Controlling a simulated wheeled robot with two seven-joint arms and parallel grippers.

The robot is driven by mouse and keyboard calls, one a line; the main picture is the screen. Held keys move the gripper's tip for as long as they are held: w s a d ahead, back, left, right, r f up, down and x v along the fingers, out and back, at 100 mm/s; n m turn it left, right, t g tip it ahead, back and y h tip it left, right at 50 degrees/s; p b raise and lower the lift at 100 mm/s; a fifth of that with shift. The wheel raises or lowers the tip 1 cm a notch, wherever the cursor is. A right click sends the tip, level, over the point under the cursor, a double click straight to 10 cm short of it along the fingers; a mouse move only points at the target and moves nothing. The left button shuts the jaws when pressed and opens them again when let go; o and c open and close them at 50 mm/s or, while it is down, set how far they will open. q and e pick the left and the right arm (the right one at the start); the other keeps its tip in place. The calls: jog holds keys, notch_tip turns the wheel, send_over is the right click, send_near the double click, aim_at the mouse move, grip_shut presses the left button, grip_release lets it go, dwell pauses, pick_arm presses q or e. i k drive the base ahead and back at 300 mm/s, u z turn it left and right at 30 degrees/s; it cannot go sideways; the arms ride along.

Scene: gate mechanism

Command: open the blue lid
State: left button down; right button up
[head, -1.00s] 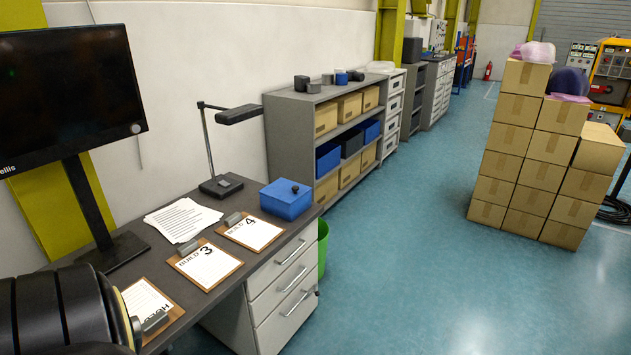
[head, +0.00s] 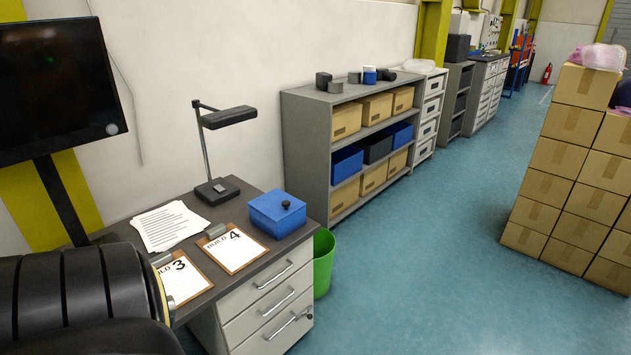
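A blue box with a blue lid (head: 277,207) stands at the far right corner of the dark desk top. The lid lies flat on the box and looks shut. Neither of my grippers shows in the head view. A black ribbed part at the lower left looks like my own arm, well short of the box.
The desk (head: 240,187) also holds a lamp (head: 215,150), papers (head: 170,226) and clipboards (head: 232,249). A green bin (head: 323,262) stands beside the drawers (head: 265,305). A grey shelf (head: 345,97) stands behind. Stacked cartons (head: 570,180) are at right; the floor between is clear.

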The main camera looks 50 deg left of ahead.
aim_at(276, 204)
jog(key=i, duration=2.1)
jog(key=u, duration=3.3)
jog(key=i, duration=1)
